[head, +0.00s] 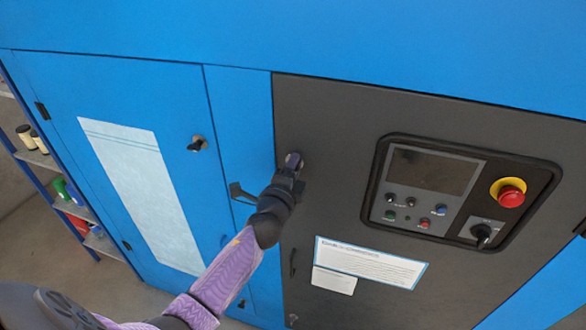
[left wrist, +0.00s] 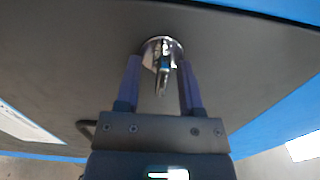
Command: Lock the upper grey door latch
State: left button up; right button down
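The grey door (head: 330,130) is shut, flush with the blue cabinet front. Its upper latch (head: 294,160) is at the door's upper left edge, mostly hidden behind my gripper in the head view. In the left wrist view the latch (left wrist: 163,68) is a shiny round plate with a small lever pointing down the picture. My left gripper (head: 291,170) is at this latch. Its two purple fingers (left wrist: 161,72) stand apart on either side of the lever, with gaps visible between them and it. My right gripper is not in view.
A control panel (head: 460,190) with a red emergency button (head: 510,194) is to the right. A blue door with its own latch (head: 197,144) is to the left. A dark handle (head: 292,263) and a lower latch (head: 292,318) are below on the grey door.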

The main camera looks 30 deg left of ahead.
pick_arm(q)
jog(key=v, duration=1)
jog(key=shift+a, duration=0.1)
